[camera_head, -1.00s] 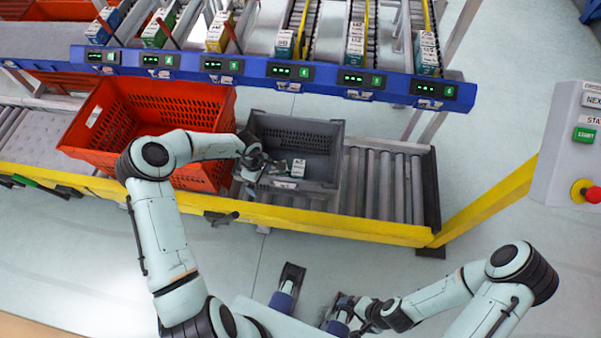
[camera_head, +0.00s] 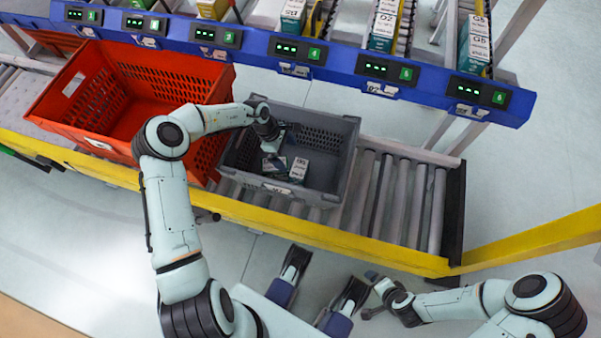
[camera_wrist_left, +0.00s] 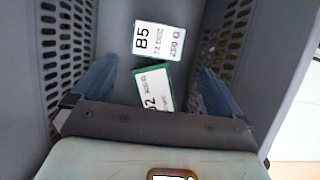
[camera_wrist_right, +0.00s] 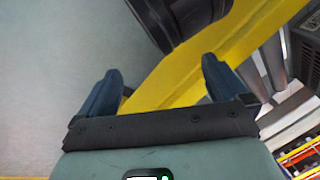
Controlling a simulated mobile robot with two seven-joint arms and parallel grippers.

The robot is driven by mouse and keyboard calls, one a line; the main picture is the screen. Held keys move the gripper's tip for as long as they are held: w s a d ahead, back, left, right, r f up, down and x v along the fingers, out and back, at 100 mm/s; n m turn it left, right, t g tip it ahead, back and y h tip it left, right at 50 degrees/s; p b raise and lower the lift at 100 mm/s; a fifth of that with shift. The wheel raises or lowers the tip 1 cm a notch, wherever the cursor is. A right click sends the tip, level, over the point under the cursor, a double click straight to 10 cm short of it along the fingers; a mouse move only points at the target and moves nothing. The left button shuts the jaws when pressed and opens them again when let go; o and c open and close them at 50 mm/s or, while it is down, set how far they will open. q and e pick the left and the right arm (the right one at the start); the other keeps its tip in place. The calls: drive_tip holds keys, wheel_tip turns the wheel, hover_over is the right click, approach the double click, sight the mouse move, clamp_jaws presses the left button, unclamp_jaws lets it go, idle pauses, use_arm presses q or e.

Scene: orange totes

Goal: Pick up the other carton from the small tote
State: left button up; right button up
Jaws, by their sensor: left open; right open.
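The small grey tote (camera_head: 345,165) stands on the roller conveyor. Two cartons lie in it. One has a white label reading B5 (camera_head: 298,169) and shows in the left wrist view (camera_wrist_left: 157,40). The other has a green edge and a label ending in 2 (camera_wrist_left: 154,88), its first part hidden by my gripper; in the head view it is partly hidden (camera_head: 275,163). My left gripper (camera_head: 272,150) is open inside the tote, pointing down; in the left wrist view its fingers (camera_wrist_left: 150,85) stand either side of the green-edged carton. My right gripper (camera_head: 371,293) is open and empty, away from the tote.
A large orange tote (camera_head: 125,100) stands left of the grey tote, close beside it. A blue rack rail (camera_head: 330,62) with lit displays runs behind. Bare rollers (camera_head: 400,200) lie to the right. A yellow conveyor rail (camera_head: 330,238) runs along the front.

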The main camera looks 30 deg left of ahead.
sight(297, 167)
use_arm(q)
drive_tip(key=b+x, duration=0.1)
drive_tip(key=x, duration=0.4)
drive_tip(key=shift+w+a+b, duration=0.1)
drive_tip(key=shift+a+b, duration=0.05)
drive_tip(key=shift+b, duration=0.2)
drive_tip(key=shift+b+x, duration=0.4)
drive_tip(key=shift+x, duration=0.8)
drive_tip(key=shift+w+f, duration=0.1)
drive_tip(key=shift+f, duration=0.15)
use_arm(e)
drive_tip(key=shift+h, duration=0.3)
drive_tip(key=f, duration=0.1)
drive_tip(key=d+f, duration=0.1)
drive_tip(key=f, duration=0.2)
drive_tip(key=shift+w+d, duration=0.2)
drive_tip(key=shift+d, duration=0.2)
use_arm(q)
drive_tip(key=shift+c, duration=0.3)
drive_tip(key=c, duration=1.2)
drive_tip(key=shift+c, duration=0.2)
drive_tip(key=shift+r, duration=0.15)
